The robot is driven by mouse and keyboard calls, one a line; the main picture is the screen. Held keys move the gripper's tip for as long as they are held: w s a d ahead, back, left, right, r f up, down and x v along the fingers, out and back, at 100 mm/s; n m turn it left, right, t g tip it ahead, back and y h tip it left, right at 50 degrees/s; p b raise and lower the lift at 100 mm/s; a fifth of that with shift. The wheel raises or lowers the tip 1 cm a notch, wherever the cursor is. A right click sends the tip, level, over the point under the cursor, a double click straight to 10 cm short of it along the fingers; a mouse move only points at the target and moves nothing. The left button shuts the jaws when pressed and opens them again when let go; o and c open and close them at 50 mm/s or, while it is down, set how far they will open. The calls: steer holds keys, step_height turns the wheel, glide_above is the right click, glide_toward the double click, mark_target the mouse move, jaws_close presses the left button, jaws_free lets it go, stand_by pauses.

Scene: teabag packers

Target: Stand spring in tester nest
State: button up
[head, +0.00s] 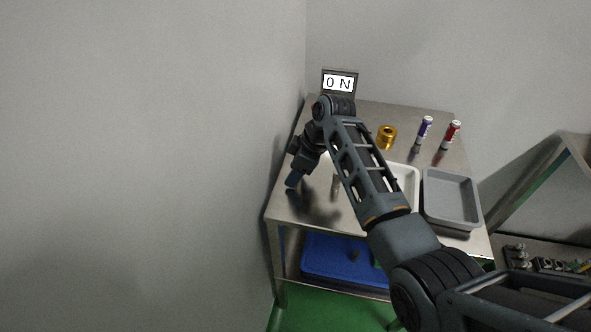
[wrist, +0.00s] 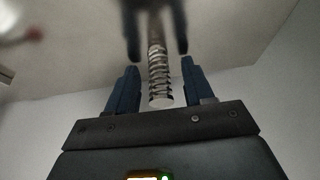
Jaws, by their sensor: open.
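The spring (wrist: 160,75) is a silver coil in the wrist view. It lies between the two blue fingers of my gripper (wrist: 160,85), with a visible gap on either side. My gripper is open around it, not closed on it. In the head view my gripper (head: 293,180) points down at the left edge of the steel table, close to its top. I cannot make out the spring there. The tester's display (head: 340,83) stands at the back of the table and reads 0 N. I cannot make out its nest; my arm covers part of the table before it.
On the steel table (head: 307,208) are a gold ring (head: 386,135), a purple can (head: 424,128), a red can (head: 451,132), a white tray (head: 412,180) and a grey tray (head: 450,198). A small grey upright shape (head: 335,184) stands right of my gripper. A wall is close on the left.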

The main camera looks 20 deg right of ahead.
steer(key=v, duration=1.2)
steer(key=shift+r, duration=0.15)
steer(key=shift+a, duration=0.1)
